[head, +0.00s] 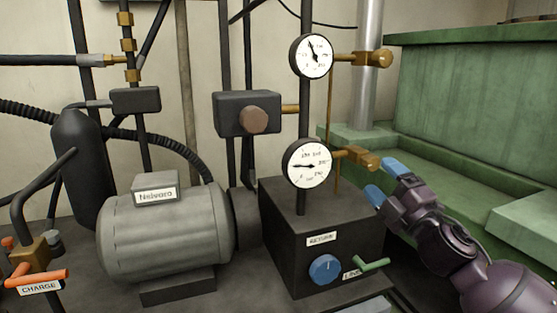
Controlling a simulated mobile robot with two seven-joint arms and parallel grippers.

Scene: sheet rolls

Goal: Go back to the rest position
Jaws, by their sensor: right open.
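My right gripper (383,182) is in the head view at the right, with a dark purple body and two blue fingertips. Its fingers are apart and nothing shows between them. It is near the brass fitting of the lower pressure gauge (307,165), to the right of a black box (325,240). Whether a fingertip touches the fitting cannot be told. My left gripper does not show.
The black box carries a blue knob (325,269) and a green lever (372,264). A grey motor (165,230) sits left of it. An orange lever (38,279) marked CHARGE is at the lower left. A green metal structure (470,110) fills the right.

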